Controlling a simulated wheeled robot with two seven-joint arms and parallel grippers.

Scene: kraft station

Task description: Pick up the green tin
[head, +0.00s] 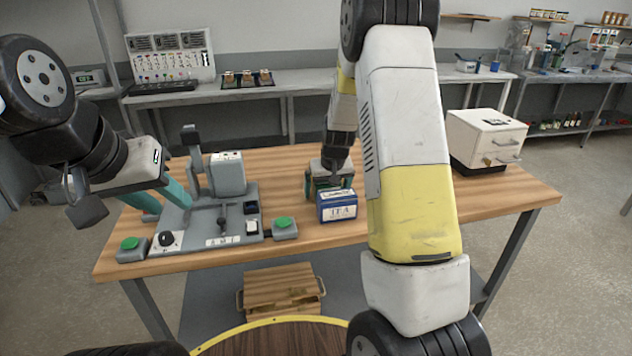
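A dark box-like tin with green edges, which I take for the green tin (309,187), stands on the wooden table, partly hidden by my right gripper and the blue tin. The blue tin (337,207), with a white label, stands right in front of it. My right gripper (332,181) points down at the green tin from above; its fingers are mostly hidden, so I cannot tell whether they are shut on it. My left gripper (164,202) is at the left, over the grey machine's left side, its teal fingers apart with nothing seen between them.
The grey machine (232,216) with a lever and green buttons (285,222) fills the table's left part. A white box (486,139) with a handle stands at the right back. A wooden crate (282,288) sits below the table. The wooden tabletop (500,195) is clear at the right front.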

